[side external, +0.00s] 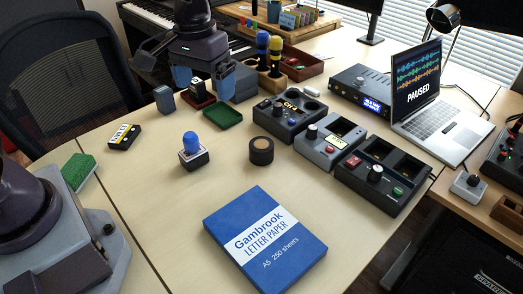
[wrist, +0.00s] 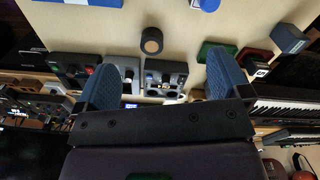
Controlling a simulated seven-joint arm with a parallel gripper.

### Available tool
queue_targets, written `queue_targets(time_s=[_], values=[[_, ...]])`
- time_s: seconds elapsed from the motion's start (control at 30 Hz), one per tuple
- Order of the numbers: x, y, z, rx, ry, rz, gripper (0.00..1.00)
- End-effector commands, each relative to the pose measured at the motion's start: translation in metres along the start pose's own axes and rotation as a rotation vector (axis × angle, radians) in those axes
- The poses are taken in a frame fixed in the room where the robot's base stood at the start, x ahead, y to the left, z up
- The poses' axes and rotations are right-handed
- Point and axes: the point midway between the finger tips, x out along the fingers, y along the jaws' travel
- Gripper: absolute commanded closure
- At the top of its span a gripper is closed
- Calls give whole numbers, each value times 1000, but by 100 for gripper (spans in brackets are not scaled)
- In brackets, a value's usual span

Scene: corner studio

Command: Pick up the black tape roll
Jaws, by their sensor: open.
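The black tape roll (side external: 261,151) is a short dark cylinder with a brownish top, lying flat on the table near the middle of the side view. In the wrist view the roll (wrist: 152,40) shows above the gap between my fingers. My gripper (side external: 204,86) is open and empty, with blue finger pads. It is above the table, behind and to the left of the roll, and apart from it. In the wrist view my gripper (wrist: 161,63) has its two fingers spread wide.
A blue-knobbed block (side external: 194,152) stands left of the roll, and a blue paper pack (side external: 266,238) lies in front. Control boxes (side external: 290,115) line the right side. Bare table surrounds the roll.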

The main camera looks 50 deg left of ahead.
Motion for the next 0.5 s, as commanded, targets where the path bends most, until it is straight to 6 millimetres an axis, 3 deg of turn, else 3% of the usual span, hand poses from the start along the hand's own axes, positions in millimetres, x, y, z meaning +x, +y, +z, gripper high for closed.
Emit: queue_targets(time_s=[0.1,0.3,0.4,0.5], values=[[42,11,-34,-135,-53,-27,5],[105,26,-79,-394,-85,-64,5],[127,33,-99,-538,-73,-69,5],[126,40,-121,-685,-33,-47,5]])
